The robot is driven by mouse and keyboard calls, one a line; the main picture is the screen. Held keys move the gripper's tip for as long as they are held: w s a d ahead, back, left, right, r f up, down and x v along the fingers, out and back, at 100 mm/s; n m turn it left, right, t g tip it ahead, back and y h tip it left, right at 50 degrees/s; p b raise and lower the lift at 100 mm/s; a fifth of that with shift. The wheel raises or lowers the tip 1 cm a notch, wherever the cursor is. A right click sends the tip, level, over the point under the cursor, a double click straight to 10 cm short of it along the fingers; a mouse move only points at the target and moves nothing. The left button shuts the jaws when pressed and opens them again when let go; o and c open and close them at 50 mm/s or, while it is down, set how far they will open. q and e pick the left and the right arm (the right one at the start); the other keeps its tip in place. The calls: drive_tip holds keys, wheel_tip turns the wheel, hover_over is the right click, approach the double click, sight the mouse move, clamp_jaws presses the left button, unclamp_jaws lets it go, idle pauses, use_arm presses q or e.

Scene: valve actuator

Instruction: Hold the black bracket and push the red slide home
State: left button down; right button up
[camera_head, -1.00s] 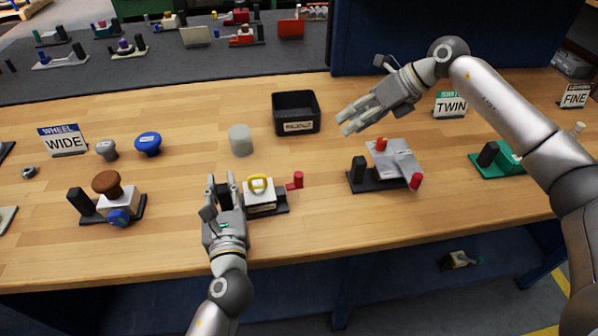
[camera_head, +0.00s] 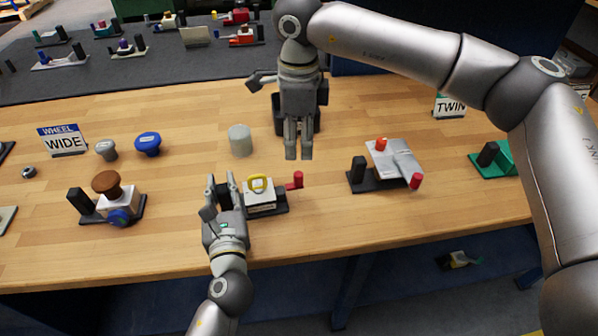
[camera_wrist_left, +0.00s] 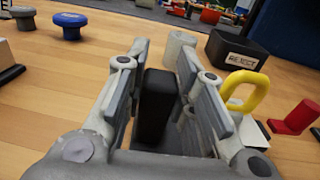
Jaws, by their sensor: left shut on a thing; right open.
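The black bracket (camera_wrist_left: 156,104) stands upright between the fingers of my left gripper (camera_head: 222,190), which is shut on it; the bracket is mostly hidden in the head view. It belongs to a fixture with a white block (camera_head: 261,197) carrying a yellow ring handle (camera_head: 259,184). The red slide (camera_head: 295,181) sticks out of the fixture's right side. The yellow handle (camera_wrist_left: 243,90) and red slide (camera_wrist_left: 294,118) also show in the left wrist view. My right gripper (camera_head: 298,155) points down behind and above the red slide, open with a narrow gap, holding nothing.
A black reject bin (camera_head: 312,118) stands behind my right gripper, partly hidden. A light grey cylinder (camera_head: 240,140) stands behind the fixture. A grey fixture with red knobs (camera_head: 393,160) is to the right. A brown-knobbed fixture (camera_head: 107,185) is to the left.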

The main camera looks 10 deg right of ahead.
sight(299, 174)
wheel_tip(299, 174, down, 10)
drive_tip(key=shift+w, duration=0.1)
idle(0.4)
clamp_jaws()
